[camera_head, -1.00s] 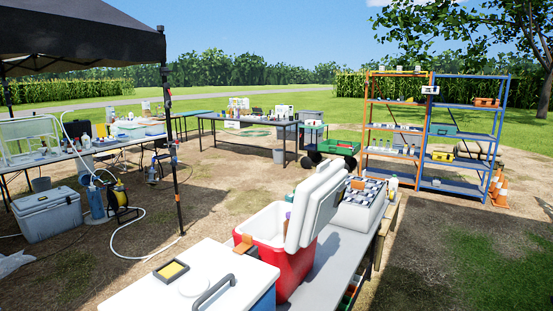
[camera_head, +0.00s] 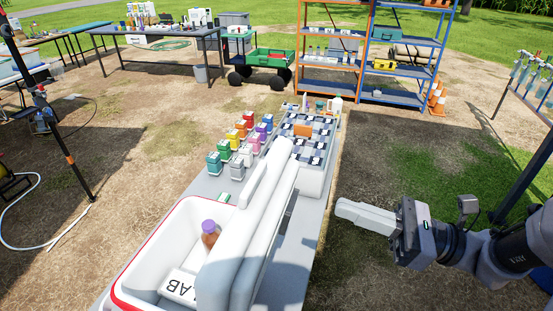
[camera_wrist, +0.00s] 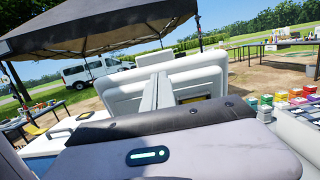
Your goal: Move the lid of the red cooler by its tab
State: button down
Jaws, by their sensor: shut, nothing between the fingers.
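The red cooler (camera_head: 122,301) stands open at the bottom of the head view. Only part of its red outer rim shows around the white inside. Its thick white lid (camera_head: 222,262) is raised steeply on the cooler's right side. I cannot make out the lid's tab clearly. White parts that look like the lid (camera_wrist: 200,80) also show ahead in the wrist view. My gripper (camera_head: 342,208) is shut and empty, pointing left, to the right of the lid and apart from it in the head view. Its grey body fills the bottom of the wrist view.
A brown bottle with a purple cap (camera_head: 210,236) is inside the cooler. Shelves (camera_head: 330,85) and a green cart (camera_head: 270,57) are farther back. Ground right of the table is open.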

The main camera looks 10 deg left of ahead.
aim_at(258, 182)
jog(key=x, duration=0.8)
jog(key=s+x, duration=0.1)
jog(key=x, duration=0.3)
jog(key=shift+s+a+b, duration=0.1)
jog(key=shift+a+b, duration=0.15)
jog(key=shift+b, duration=0.15)
jog(key=shift+a+r, duration=0.1)
jog(key=shift+a, duration=0.25)
jog(key=shift+r, duration=0.1)
